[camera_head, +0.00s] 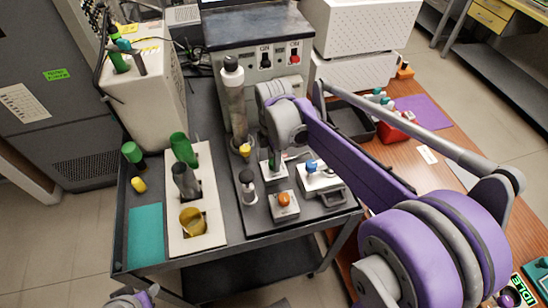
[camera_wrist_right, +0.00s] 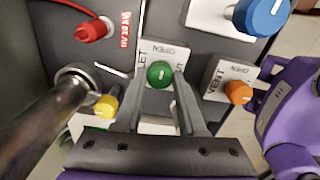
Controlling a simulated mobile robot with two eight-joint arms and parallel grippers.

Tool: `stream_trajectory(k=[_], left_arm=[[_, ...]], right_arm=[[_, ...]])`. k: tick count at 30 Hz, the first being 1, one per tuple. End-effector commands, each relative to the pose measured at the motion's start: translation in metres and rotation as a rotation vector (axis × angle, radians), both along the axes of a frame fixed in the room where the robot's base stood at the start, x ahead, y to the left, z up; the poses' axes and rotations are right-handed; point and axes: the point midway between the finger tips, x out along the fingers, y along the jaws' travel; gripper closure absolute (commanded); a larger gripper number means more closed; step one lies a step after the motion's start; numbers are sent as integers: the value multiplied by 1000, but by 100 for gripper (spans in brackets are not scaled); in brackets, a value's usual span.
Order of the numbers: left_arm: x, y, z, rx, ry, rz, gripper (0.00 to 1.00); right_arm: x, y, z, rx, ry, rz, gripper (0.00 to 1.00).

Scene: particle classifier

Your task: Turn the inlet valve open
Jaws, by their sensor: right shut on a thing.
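The inlet valve is a green knob (camera_wrist_right: 160,74) on a white plate whose visible lettering reads "OPEN" and a partly hidden "LET"; a small white mark shows on the knob. My right gripper (camera_wrist_right: 158,88) has its two fingers on either side of the knob, shut on it. In the head view the knob (camera_head: 274,160) shows small below my right gripper (camera_head: 275,150), on its pale block. At the bottom left of the head view a purple and grey piece of my left arm (camera_head: 138,298) shows, but its fingers cannot be made out.
An orange vent knob (camera_wrist_right: 238,92) is close right of the green one, a yellow knob (camera_wrist_right: 106,106) close left. A blue knob (camera_wrist_right: 262,16) and red knob (camera_wrist_right: 92,31) are beyond. A tall glass column (camera_head: 236,105) stands beside my right gripper. A rack (camera_head: 205,240) holds tubes.

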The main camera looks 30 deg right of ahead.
Motion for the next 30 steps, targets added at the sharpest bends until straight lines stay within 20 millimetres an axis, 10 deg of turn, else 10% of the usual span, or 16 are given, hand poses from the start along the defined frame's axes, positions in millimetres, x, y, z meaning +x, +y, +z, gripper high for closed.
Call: stream_trajectory(k=[21,22,26,30], left_arm=[[0,0,1,0,0,0,50],[0,0,1,0,0,0,50],[0,0,1,0,0,0,50],[0,0,1,0,0,0,50]], right_arm=[[0,0,0,0,-1,75,100],[0,0,0,0,-1,75,57],[0,0,0,0,0,74,34],[0,0,0,0,0,73,31]])
